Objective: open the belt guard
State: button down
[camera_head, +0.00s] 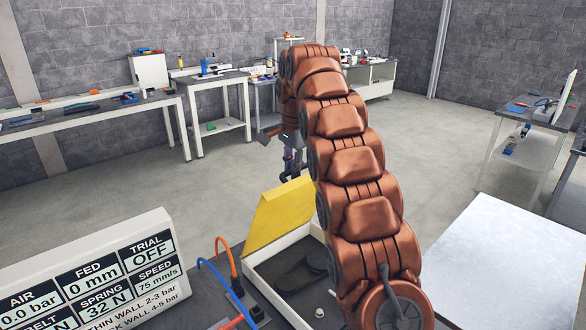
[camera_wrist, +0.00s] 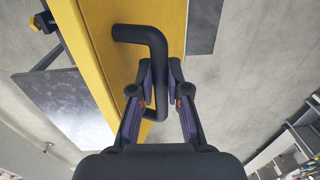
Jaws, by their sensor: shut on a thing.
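The belt guard (camera_head: 281,213) is a yellow panel, standing raised and tilted at the back of a white-rimmed open box (camera_head: 283,238). In the wrist view the guard (camera_wrist: 105,50) is a yellow sheet with a bent black bar handle (camera_wrist: 140,34). My gripper (camera_wrist: 160,88) has its two fingers closed around the long part of this handle. The handle is hard to make out there.
A display panel (camera_head: 95,275) stands at the lower left. Blue (camera_head: 222,280) and orange (camera_head: 227,255) hoses run beside the box. A dark shape (camera_head: 300,272) lies inside it. A pale tabletop (camera_head: 510,265) is at right. Benches line the walls; the floor between is clear.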

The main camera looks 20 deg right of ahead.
jog(key=c, duration=1.6)
grip_release()
jog(key=shift+a+f, duration=0.15)
jog(key=shift+f, duration=0.15)
jog(key=shift+o, duration=1)
jog(key=shift+w, duration=0.2)
jog(key=shift+o, duration=1.3)
jog(key=shift+r, duration=0.1)
jog(key=shift+s, duration=0.15)
